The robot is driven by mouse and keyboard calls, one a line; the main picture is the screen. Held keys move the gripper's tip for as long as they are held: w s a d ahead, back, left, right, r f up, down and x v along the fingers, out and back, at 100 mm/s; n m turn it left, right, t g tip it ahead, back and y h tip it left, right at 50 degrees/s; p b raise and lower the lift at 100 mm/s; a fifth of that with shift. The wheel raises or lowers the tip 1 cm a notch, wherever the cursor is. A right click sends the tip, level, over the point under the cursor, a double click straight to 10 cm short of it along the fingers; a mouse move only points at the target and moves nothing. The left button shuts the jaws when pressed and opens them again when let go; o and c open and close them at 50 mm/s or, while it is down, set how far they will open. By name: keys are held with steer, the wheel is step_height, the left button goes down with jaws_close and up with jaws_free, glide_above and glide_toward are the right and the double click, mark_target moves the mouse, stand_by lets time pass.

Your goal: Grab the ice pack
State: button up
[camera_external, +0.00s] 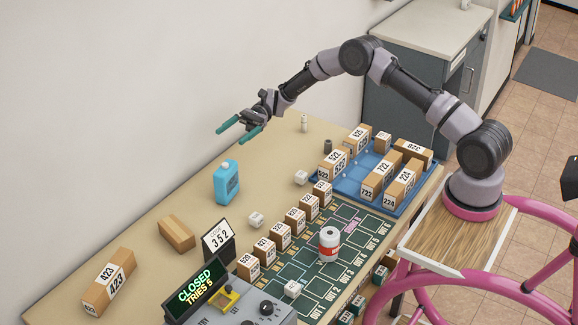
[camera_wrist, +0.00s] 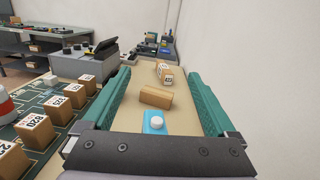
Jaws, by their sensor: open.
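The ice pack (camera_external: 227,183) is a light-blue, jug-shaped block with a cap on top. It stands upright on the tan table, left of the middle, in the external view. In the wrist view its blue top and white cap (camera_wrist: 155,122) show low in the middle, between my fingers; its lower part is hidden by the gripper body. My gripper (camera_external: 240,129) has teal fingers and is open and empty. It is above the table, higher than the ice pack and apart from it. In the wrist view the two fingers (camera_wrist: 160,100) are spread wide.
A plain brown box (camera_external: 177,233) and a 423 box (camera_external: 109,282) lie left of the ice pack. A 352 card (camera_external: 217,239) and a row of numbered boxes (camera_external: 282,236) stand nearer. A blue tray (camera_external: 368,182) with boxes is at right. The wall runs behind the table.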

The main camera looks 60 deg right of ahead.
mark_target(226, 164)
steer(key=shift+m+t+y, duration=0.5)
steer(key=shift+m+y, duration=0.1)
steer(key=shift+m, duration=0.1)
steer(key=f, duration=0.7)
steer(key=w+f, duration=0.1)
steer(key=f, duration=0.2)
steer(key=shift+d+f, duration=0.1)
steer(key=shift+f, duration=0.25)
steer(key=a, duration=0.1)
steer(key=a+r, duration=0.1)
steer(key=a, duration=0.1)
steer(key=shift+a, duration=0.1)
steer(key=shift+w+a, duration=0.1)
steer(key=shift+a, duration=0.55)
jaws_close()
